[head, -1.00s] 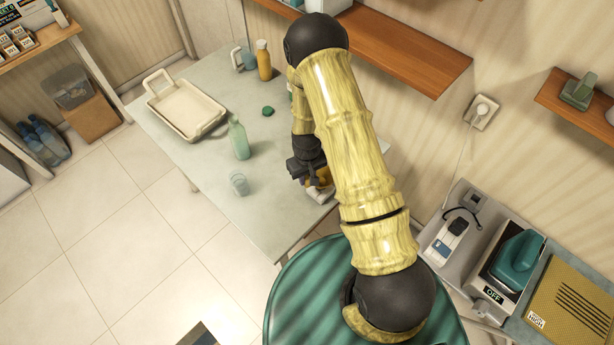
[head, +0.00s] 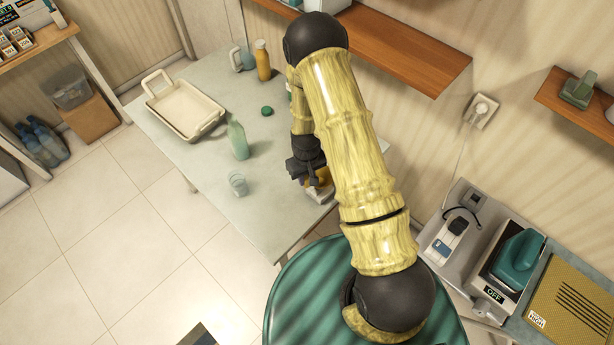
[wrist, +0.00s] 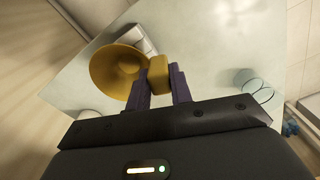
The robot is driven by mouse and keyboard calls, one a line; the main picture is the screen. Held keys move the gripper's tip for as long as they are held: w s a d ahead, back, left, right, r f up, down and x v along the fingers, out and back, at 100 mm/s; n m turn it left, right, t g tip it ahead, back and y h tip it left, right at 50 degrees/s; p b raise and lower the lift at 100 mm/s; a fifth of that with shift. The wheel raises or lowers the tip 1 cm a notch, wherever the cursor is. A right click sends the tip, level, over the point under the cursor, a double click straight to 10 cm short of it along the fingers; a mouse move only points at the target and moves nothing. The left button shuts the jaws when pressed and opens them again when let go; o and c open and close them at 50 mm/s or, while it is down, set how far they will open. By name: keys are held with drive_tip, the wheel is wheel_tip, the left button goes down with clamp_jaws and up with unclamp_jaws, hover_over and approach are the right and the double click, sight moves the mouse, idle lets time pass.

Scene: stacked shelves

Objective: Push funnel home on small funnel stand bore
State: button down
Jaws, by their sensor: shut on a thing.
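The yellow funnel (wrist: 115,68) shows in the wrist view with its wide round mouth facing the camera. My gripper (wrist: 159,78) is shut on the funnel's block-like grip between its two purple fingers. The pale small funnel stand (wrist: 132,36) shows partly behind the funnel, which hides its bore. In the head view my gripper (head: 311,178) is low over the near right part of the table, with the funnel (head: 323,180) beside it, above the stand (head: 320,194). I cannot tell how deep the funnel sits in the bore.
On the table (head: 215,185) stand a green bottle (head: 238,140), a clear glass (head: 238,184), a cream tray (head: 183,109) and an amber bottle (head: 262,61). A dark green cap (head: 266,111) lies near the middle. A wooden shelf (head: 415,50) is on the wall at right.

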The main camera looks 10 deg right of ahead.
drive_tip(key=shift+f+b, duration=1.35)
drive_tip(key=shift+f, duration=0.3)
drive_tip(key=c, duration=1.2)
unclamp_jaws()
drive_tip(key=shift+o, duration=0.2)
drive_tip(key=shift+w+r, duration=0.15)
drive_tip(key=shift+r, duration=0.35)
wheel_tip(320, 180, up, 16)
drive_tip(key=b, duration=0.3)
drive_tip(key=shift+r+b, duration=0.25)
drive_tip(key=shift+b, duration=0.05)
